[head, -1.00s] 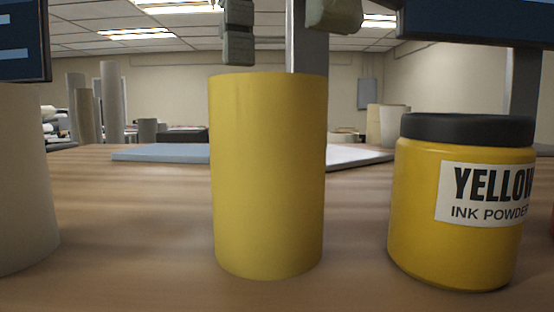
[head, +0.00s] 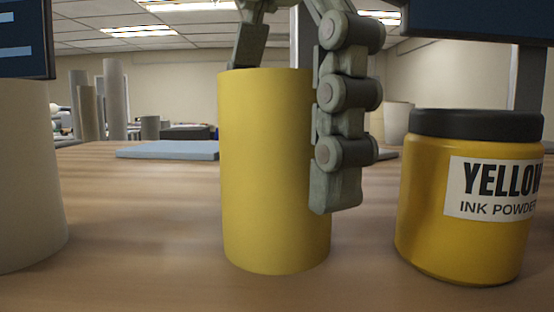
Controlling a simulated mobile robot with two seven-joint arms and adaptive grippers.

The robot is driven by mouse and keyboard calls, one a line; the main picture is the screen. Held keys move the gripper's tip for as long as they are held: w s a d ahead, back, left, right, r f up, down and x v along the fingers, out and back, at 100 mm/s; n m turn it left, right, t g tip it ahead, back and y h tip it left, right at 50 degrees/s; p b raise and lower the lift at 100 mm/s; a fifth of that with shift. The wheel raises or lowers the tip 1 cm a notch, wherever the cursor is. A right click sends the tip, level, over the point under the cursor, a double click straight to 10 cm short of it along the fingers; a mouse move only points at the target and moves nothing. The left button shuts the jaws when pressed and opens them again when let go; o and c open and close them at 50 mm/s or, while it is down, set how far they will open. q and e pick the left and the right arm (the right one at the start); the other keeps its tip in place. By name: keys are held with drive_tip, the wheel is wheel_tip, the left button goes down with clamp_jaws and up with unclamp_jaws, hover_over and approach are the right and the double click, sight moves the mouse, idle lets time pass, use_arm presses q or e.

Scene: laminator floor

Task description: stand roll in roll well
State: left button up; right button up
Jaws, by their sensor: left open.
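A yellow roll (head: 270,180) stands upright on the wooden table in the middle of the head view. My left gripper (head: 288,136) comes down over it from above and is open. One finger reaches down along the roll's right side, in front of its edge. The other finger shows above the roll's top left and its tip is hidden at the rim; I cannot tell whether either finger touches the roll. I cannot make out a roll well. My right gripper is not in view.
A yellow ink powder jar (head: 468,200) with a black lid stands to the right on the table (head: 140,220). A cream cylinder (head: 28,180) stands at the left edge. A blue-grey slab (head: 168,150) lies behind. Dark screens (head: 480,20) hang at the upper corners.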

use_arm(q)
drive_tip(key=shift+c, duration=0.4)
drive_tip(key=c, duration=1.5)
drive_tip(key=shift+o, duration=0.2)
drive_tip(key=shift+r, duration=5)
